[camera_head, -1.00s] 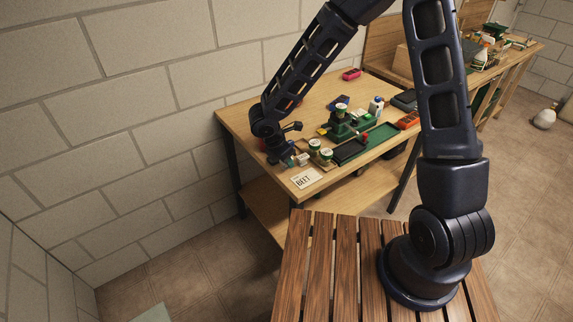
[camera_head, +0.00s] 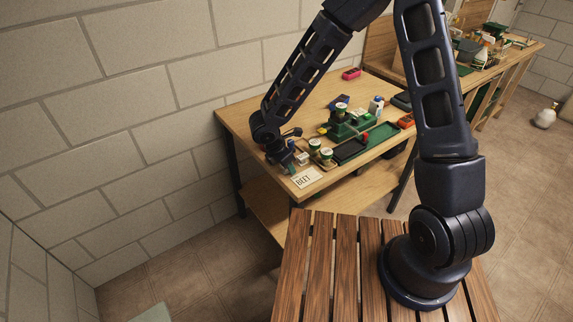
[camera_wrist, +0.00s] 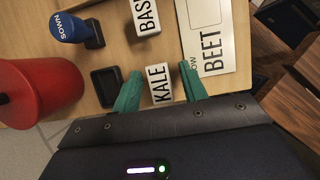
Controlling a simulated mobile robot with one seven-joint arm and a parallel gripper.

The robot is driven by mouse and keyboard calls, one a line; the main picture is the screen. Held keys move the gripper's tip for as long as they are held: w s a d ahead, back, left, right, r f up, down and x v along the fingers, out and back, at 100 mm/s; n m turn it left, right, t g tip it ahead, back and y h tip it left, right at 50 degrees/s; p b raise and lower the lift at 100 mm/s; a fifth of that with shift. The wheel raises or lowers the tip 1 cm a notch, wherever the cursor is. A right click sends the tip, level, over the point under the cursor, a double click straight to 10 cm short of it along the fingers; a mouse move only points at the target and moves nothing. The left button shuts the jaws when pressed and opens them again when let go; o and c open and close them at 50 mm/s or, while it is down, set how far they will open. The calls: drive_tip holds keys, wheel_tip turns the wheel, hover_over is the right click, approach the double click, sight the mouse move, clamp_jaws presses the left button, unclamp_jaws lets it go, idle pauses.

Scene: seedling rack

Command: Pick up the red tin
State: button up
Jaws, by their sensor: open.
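In the head view my gripper (camera_head: 289,166) is low over the workbench's near left corner. I cannot make out the tin there.
A blue SOWN stamp (camera_wrist: 67,27), a small black tray (camera_wrist: 105,86), a BAS-marked block (camera_wrist: 146,17) and a BEET card (camera_wrist: 212,38) lie near the fingers. The workbench (camera_head: 250,116) holds several pots and a green tray (camera_head: 381,137) further right. A wall stands behind.

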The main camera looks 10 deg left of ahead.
drive_tip(key=shift+r, duration=0.1)
drive_tip(key=v, duration=1.2)
drive_tip(key=w+d+r+m, duration=0.3)
drive_tip(key=d+r+m, duration=0.35)
drive_tip(key=d, duration=0.55)
drive_tip(key=w+d+r+m, duration=0.3)
drive_tip(key=d+r+m, duration=0.35)
drive_tip(key=d, duration=0.55)
drive_tip(key=s+d+r+m+y, duration=0.1)
drive_tip(key=s+d+r+m, duration=0.2)
drive_tip(key=d, duration=0.3)
drive_tip(key=s+d+r+m+y, duration=0.1)
drive_tip(key=s+d+r+m, duration=0.2)
drive_tip(key=d+m, duration=0.2)
drive_tip(key=s+d+r+m+t, duration=0.1)
drive_tip(key=s+d+r+m, duration=0.2)
drive_tip(key=d+m, duration=0.2)
drive_tip(key=shift+d+y, duration=0.4)
drive_tip(key=shift+d, duration=0.85)
drive_tip(key=shift+o, duration=0.8)
drive_tip(key=shift+s+d+r+m, duration=0.1)
drive_tip(key=shift+s+d+m, duration=0.4)
drive_tip(key=shift+s, duration=0.15)
